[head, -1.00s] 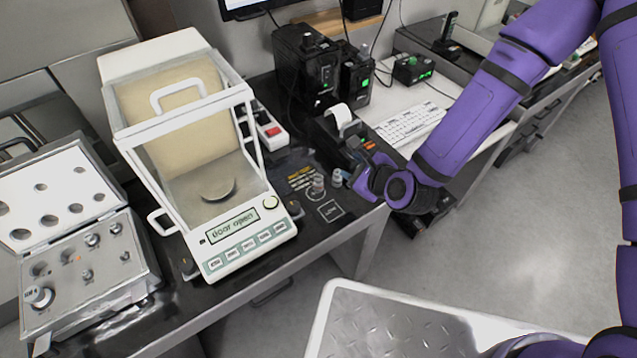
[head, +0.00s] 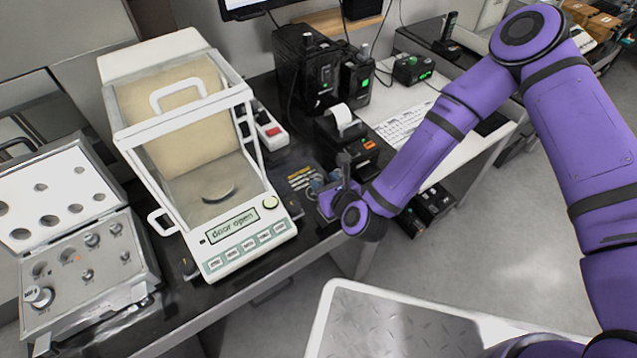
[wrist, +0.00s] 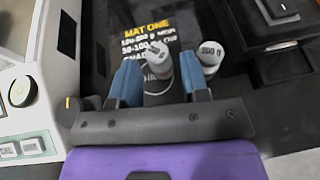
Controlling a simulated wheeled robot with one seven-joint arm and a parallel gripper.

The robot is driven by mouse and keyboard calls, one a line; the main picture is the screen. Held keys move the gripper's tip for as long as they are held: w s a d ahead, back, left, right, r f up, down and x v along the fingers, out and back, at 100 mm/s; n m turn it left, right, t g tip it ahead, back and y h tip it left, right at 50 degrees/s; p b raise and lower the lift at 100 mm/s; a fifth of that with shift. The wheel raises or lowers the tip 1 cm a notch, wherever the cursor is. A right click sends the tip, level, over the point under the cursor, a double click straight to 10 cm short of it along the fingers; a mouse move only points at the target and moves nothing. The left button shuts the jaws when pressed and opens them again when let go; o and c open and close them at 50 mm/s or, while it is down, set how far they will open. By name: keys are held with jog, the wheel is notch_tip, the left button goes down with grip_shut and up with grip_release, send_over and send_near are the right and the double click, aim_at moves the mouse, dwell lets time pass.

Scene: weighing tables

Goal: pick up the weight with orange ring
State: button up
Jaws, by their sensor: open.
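My gripper (wrist: 160,84) is open above the black table at the right of the scale. Its two blue fingers stand either side of a pale metal weight (wrist: 157,60) in the wrist view, with no clear contact. A second metal weight (wrist: 209,56), marked 200 g, stands just outside the right finger. I cannot make out an orange ring on either. In the head view my gripper (head: 326,186) hides these weights. A small orange spot shows by a weight in the open metal case (head: 145,262) at the left, too small to tell as a ring.
The white balance (head: 252,249), reading "door open", stands left of my gripper with a metal disc (head: 218,191) inside. A black printer (head: 350,140) is close behind. The printed mat lettering (wrist: 147,28) lies beyond the fingers. White keyboard (head: 405,125) at the right.

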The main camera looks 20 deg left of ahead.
aim_at(320, 179)
jog(key=shift+x, duration=2.7)
jog(key=shift+s+a, duration=0.1)
grip_shut()
jog(key=shift+r, duration=0.15)
